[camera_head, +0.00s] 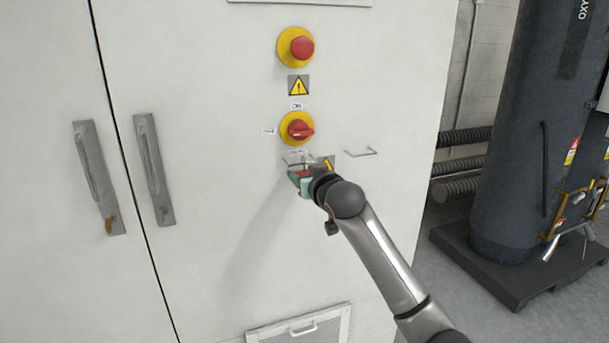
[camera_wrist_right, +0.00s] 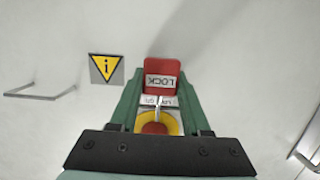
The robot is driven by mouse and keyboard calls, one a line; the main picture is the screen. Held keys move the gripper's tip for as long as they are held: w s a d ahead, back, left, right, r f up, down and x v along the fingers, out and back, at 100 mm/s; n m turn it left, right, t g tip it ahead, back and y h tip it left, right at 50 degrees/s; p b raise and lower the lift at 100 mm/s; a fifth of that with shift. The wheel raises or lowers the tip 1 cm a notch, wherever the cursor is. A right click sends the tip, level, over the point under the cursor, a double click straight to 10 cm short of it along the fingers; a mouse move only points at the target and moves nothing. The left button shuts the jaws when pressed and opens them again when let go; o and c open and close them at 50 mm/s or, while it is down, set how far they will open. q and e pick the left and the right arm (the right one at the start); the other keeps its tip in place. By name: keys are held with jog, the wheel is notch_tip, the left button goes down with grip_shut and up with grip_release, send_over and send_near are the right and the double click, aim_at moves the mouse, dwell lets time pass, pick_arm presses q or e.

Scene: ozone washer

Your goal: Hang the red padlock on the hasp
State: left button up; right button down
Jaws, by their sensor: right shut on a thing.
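The red padlock (camera_wrist_right: 162,76) shows in the right wrist view, with a white "LOCK" label that appears upside down. My right gripper (camera_wrist_right: 160,92) is shut on it, with a green finger along each side. In the head view, my right gripper (camera_head: 301,180) is close to the cabinet front, just below the red and yellow rotary switch (camera_head: 297,129). Whether the padlock touches anything is hidden. My left gripper is out of view.
The white cabinet (camera_head: 215,120) has a red emergency button (camera_head: 302,47) above the switch and two door handles (camera_head: 97,175) (camera_head: 154,168) at the left. A vent grille (camera_head: 302,328) is below. A dark tank (camera_head: 530,130) stands at the right.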

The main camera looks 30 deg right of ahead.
jog(key=shift+f, duration=0.2)
jog(key=c, duration=0.7)
grip_release()
jog(key=shift+c, duration=0.2)
jog(key=o, duration=0.5)
jog(key=shift+c, duration=0.2)
jog(key=shift+s, duration=0.15)
jog(key=v, duration=1.2)
jog(key=shift+s+a+f, duration=0.1)
jog(key=shift+s, duration=0.05)
